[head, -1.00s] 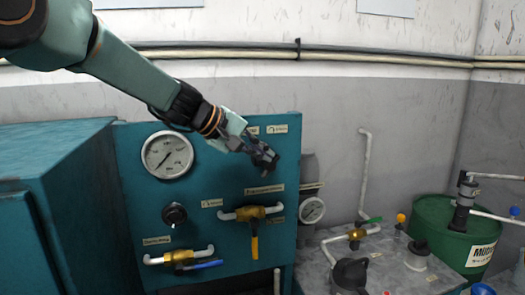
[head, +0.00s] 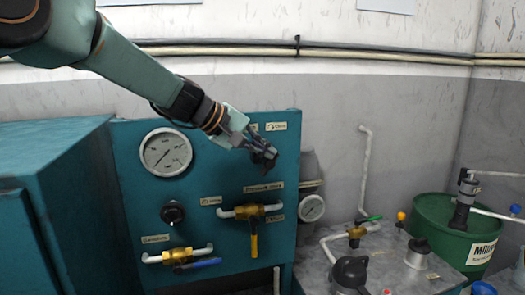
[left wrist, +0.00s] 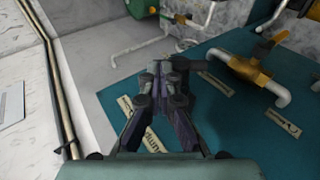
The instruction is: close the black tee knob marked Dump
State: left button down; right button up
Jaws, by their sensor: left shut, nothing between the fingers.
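My left gripper (head: 262,153) is in front of the upper right of the teal panel (head: 220,178), its fingers shut with nothing between them. In the left wrist view its fingertips (left wrist: 166,78) are close together over the panel. The black tee knob is not clearly seen; the dark fingers cover the spot below the upper labels, and I cannot tell whether they touch it. A label partly hidden by the fingers (left wrist: 153,142) seems to read Dump. My right gripper is not in view.
A teal cabinet (head: 60,200) stands left. A tank top with pipes (head: 385,262) and a green drum (head: 450,235) are right.

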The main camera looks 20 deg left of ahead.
pick_arm(q)
jog(key=shift+d+r, duration=0.15)
jog(key=shift+w+d+b, duration=0.3)
jog(key=shift+d+b, duration=0.05)
jog(key=shift+b, duration=0.25)
jog(key=shift+w+d+b, duration=0.5)
jog(key=shift+d+b, duration=0.1)
jog(key=shift+d, duration=0.15)
dwell(1.2)
